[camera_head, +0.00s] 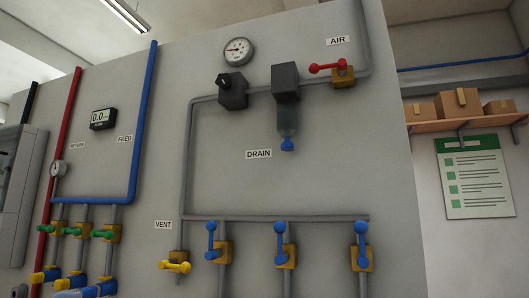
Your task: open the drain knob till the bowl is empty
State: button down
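The drain knob (287,145) is a small blue knob at the bottom of a clear bluish bowl (287,120). The bowl hangs under a dark grey filter block (285,82) on the grey air pipe. A DRAIN label (259,154) is to the left of the knob. The bowl looks tinted, but its liquid level is too small to tell. My gripper is not in view.
A red-handled AIR valve (328,67), a pressure gauge (239,51) and a dark regulator (232,91) are near the bowl. Below are a yellow VENT valve (175,267) and blue-handled valves (280,242). The wall around the knob is clear.

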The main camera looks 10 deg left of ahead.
aim_at(287, 145)
jog(key=z, duration=0.4)
jog(key=k, duration=0.55)
jog(key=u, duration=1.35)
jog(key=i, duration=0.5)
